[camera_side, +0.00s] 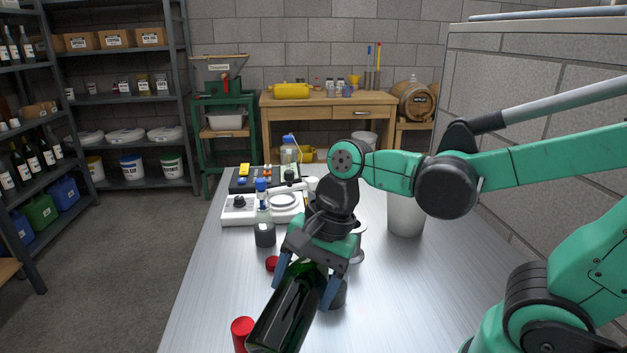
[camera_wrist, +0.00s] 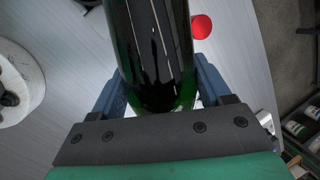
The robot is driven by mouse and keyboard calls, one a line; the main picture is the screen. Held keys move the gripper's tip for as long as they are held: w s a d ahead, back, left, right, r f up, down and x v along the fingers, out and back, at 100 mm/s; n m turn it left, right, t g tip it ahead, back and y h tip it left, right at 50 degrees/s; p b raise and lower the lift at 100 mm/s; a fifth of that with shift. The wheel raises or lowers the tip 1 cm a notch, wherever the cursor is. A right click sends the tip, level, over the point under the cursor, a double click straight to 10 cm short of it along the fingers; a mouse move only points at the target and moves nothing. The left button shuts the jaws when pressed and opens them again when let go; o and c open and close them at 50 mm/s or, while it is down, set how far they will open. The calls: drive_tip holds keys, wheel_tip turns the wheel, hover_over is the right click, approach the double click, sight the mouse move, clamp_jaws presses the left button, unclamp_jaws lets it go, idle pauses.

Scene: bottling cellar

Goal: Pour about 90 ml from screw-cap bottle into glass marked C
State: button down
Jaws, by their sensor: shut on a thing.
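A dark green glass bottle (camera_side: 288,312) is held tilted in my gripper (camera_side: 303,293), running down to the lower left of the side view, where the frame edge cuts it off. Its mouth is not visible. In the wrist view the bottle (camera_wrist: 155,50) sits between the blue fingers of my gripper (camera_wrist: 160,92), which are shut on it. A small red disc, perhaps a screw cap (camera_side: 271,264), lies on the bench left of the gripper; a red disc also shows in the wrist view (camera_wrist: 201,26). I cannot make out a glass marked C.
A red cylinder (camera_side: 241,334) stands close to the bottle's left. A white scale (camera_side: 284,202), a blue-capped bottle (camera_side: 264,225) and a pale bin (camera_side: 405,214) stand farther back on the metal bench (camera_side: 440,285). The bench's right side is mostly clear.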

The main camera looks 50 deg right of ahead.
drive_tip(key=shift+y+p, duration=0.8)
drive_tip(key=shift+p, duration=0.05)
idle(0.5)
drive_tip(key=shift+d+r+g+y+p, duration=0.1)
drive_tip(key=shift+r+g+y+p, duration=0.2)
drive_tip(key=shift+p, duration=0.2)
drive_tip(key=shift+a, duration=0.2)
drive_tip(key=shift+a, duration=0.15)
drive_tip(key=shift+s+a+f+h, duration=0.15)
drive_tip(key=shift+f+h, duration=0.15)
drive_tip(key=shift+h, duration=0.3)
drive_tip(key=shift+r+t+h, duration=0.15)
drive_tip(key=shift+t+h, duration=0.25)
drive_tip(key=shift+h, duration=0.3)
drive_tip(key=shift+a+r+h, duration=0.15)
drive_tip(key=shift+r+h, duration=0.25)
drive_tip(key=shift+r, duration=0.1)
drive_tip(key=shift+r, duration=0.1)
idle(0.7)
